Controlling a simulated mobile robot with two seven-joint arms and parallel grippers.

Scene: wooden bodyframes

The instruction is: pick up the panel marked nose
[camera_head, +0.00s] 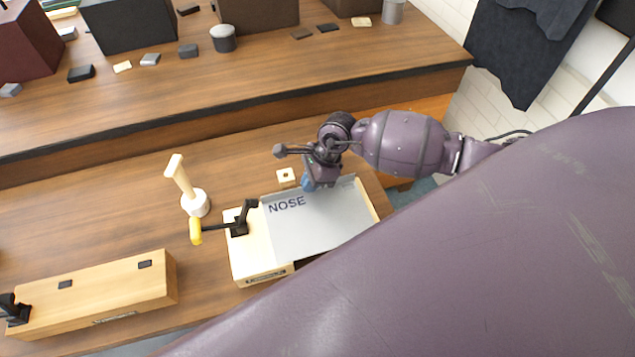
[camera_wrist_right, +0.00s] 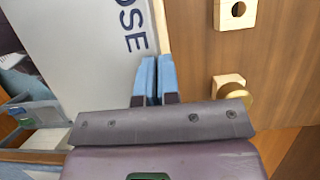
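The grey panel marked NOSE (camera_head: 315,225) lies on a pale wooden frame (camera_head: 250,258) on the workbench. A black toggle clamp with a yellow handle (camera_head: 197,231) sits at the frame's left side, by the panel's edge. My right gripper (camera_head: 309,184) is at the panel's far edge, pointing down. In the right wrist view, its blue fingers (camera_wrist_right: 156,80) are close together, with the panel's thin raised edge running between them. The panel (camera_wrist_right: 85,45) shows there with part of its lettering. My left gripper is not in view.
A wooden block with a hole (camera_head: 285,177) lies just beyond the frame. A wooden mallet (camera_head: 186,190) stands left of the frame. A long wooden box (camera_head: 95,297) is at the lower left. A raised shelf (camera_head: 240,85) holds bins and small blocks behind.

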